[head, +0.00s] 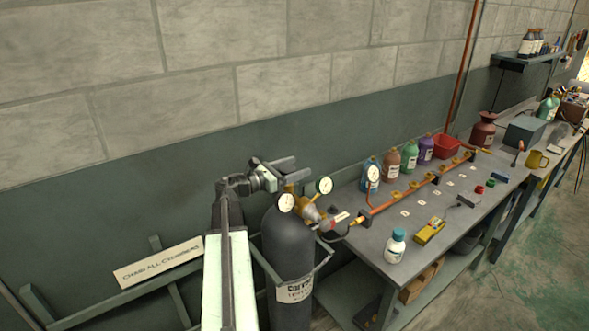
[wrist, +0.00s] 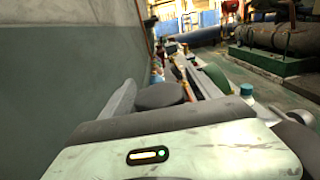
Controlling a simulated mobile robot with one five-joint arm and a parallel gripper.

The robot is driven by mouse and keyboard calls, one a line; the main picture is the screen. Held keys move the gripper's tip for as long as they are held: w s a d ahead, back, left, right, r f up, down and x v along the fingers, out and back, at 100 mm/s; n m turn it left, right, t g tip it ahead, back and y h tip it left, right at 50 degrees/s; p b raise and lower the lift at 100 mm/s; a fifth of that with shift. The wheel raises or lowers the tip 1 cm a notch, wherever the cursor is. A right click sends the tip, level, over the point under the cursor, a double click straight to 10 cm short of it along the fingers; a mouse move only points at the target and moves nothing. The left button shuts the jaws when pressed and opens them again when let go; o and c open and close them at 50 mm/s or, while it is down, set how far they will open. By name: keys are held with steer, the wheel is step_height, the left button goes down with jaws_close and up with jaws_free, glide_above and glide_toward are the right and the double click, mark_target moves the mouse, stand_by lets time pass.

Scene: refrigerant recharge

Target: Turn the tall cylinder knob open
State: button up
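The tall dark grey cylinder (head: 287,243) stands upright in a rack at the left end of the bench, with brass fittings and gauges at its top. My gripper (head: 303,167) is above the cylinder's top, its two fingers apart. In the wrist view, a dark round knob (wrist: 160,96) shows between the spread fingers of my gripper (wrist: 160,82), with the right finger close to its edge. I cannot tell whether either finger touches it. The knob is not clearly seen in the head view, where my gripper covers that area.
Two round gauges (head: 325,185) sit close below my gripper. The bench (head: 385,222) to the right holds a copper pipe (head: 403,191), several bottles, a white bottle (head: 395,246) and a yellow meter (head: 429,231). A block wall (head: 300,80) runs close behind. A sign (head: 158,262) hangs on the rack.

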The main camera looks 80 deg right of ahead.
mark_target(281, 173)
steer(key=v, duration=0.8)
stand_by(0.4)
steer(key=w+a+f+m+t, duration=0.25)
steer(key=w+a+f, duration=0.25)
steer(key=w, duration=0.5)
steer(key=w+a+f+m+t, duration=0.1)
steer(key=w+a+f+t, duration=0.35)
steer(key=w, duration=0.55)
steer(key=w+a+f+m+t+y, duration=0.1)
steer(key=w+a+f+t+y, duration=0.1)
steer(key=w+a+f, duration=0.4)
steer(key=w+a+f+m+t+y, duration=0.1)
steer(key=w+a+f+t+y, duration=0.1)
steer(key=w+a, duration=0.7)
steer(key=w+a+f+t+y, duration=0.1)
steer(key=w+a+f, duration=0.15)
steer(key=a, duration=0.45)
steer(key=w+a+f+m+y, duration=0.1)
steer(key=w+a, duration=0.2)
steer(key=a, duration=0.4)
steer(key=w+a+f+t+y, duration=0.1)
steer(key=w+a, duration=0.1)
steer(key=a, duration=0.5)
steer(key=w+a+f+m+y, duration=0.1)
steer(key=a+y, duration=0.3)
steer(key=a, duration=1.8)
steer(key=shift+w+a+f+m+t+y, duration=0.3)
steer(key=shift+w+f+m+y, duration=0.05)
steer(key=shift+f+y, duration=0.05)
